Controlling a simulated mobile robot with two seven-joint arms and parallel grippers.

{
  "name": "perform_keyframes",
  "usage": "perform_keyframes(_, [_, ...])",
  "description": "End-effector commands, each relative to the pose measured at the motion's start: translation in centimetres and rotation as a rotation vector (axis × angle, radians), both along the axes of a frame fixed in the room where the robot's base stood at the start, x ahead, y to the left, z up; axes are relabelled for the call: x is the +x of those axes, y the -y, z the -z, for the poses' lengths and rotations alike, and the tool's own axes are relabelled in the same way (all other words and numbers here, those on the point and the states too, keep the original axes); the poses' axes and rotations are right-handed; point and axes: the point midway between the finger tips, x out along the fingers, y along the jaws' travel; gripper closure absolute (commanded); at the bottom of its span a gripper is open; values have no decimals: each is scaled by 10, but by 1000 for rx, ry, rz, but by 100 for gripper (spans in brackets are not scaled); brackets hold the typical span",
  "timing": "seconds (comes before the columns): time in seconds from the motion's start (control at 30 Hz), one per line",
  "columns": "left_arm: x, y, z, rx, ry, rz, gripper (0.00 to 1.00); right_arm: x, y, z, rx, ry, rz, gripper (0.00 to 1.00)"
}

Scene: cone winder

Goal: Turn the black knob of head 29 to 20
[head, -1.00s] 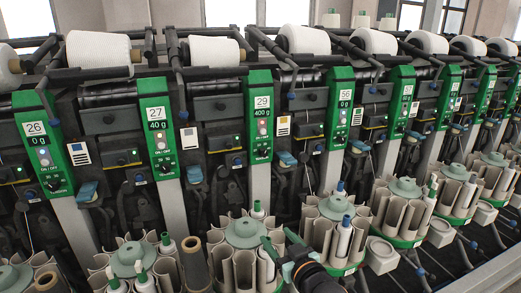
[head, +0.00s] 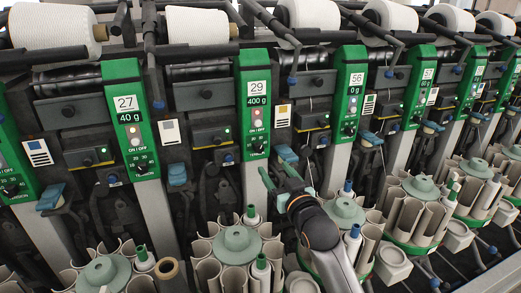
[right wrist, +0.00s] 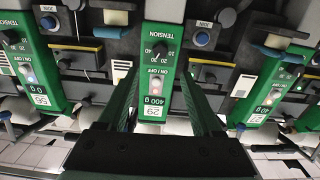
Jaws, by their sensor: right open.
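Head 29's green panel (head: 254,100) stands left of centre in the head view, with its black knob (head: 258,146) low on it. The right wrist view shows this panel upside down, with the knob (right wrist: 159,51) near the top under the word TENSION. Its pointer is too small to read surely. My right gripper (head: 278,174) is open and empty, below and slightly right of the knob in the head view. In the right wrist view its fingers (right wrist: 161,80) are on either side of the panel, with the knob apart beyond the tips. My left gripper is not in view.
Neighbouring panels 27 (head: 130,118) and 56 (head: 349,92) have similar knobs. Bobbin magazines, one with a pale green hub (head: 237,240), stand below, close to my right arm. A blue lever (head: 287,154) is just right of head 29's knob.

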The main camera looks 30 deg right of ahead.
Motion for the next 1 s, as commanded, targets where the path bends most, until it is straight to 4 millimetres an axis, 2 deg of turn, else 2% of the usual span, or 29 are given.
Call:
perform_keyframes(0.3, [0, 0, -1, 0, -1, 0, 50, 55, 13, -1, 0, 1, 0, 33])
perform_keyframes(0.5, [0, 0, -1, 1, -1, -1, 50, 84, 21, -1, -1, 1, 0, 33])
perform_keyframes(0.7, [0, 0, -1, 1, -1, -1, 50, 102, 24, 0, 0, 0, -1, 33])
perform_keyframes(1.0, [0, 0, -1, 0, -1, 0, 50, 108, 26, 0, -1, 0, -1, 33])
